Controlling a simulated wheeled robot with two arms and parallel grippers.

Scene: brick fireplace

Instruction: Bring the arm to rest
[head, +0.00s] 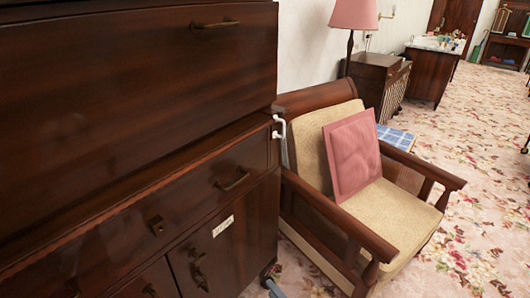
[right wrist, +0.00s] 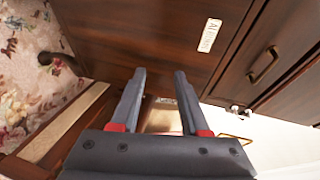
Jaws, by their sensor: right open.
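My right gripper (right wrist: 160,73) shows in the right wrist view with its two dark fingers apart and nothing between them. It is close to the front of the dark wooden cabinet (right wrist: 130,30), near a white paper label (right wrist: 209,35). I cannot tell whether the fingertips touch the wood. In the head view only a small grey piece shows at the bottom edge, by the cabinet's lower corner; it seems part of my right arm. My left gripper is not in view.
The cabinet (head: 120,100) fills the left of the head view. An armchair (head: 400,215) with a pink cushion (head: 352,155) stands just right of it. A lamp (head: 353,15) and a side cabinet (head: 372,80) are behind. Flowered carpet (head: 470,230) lies clear at the right.

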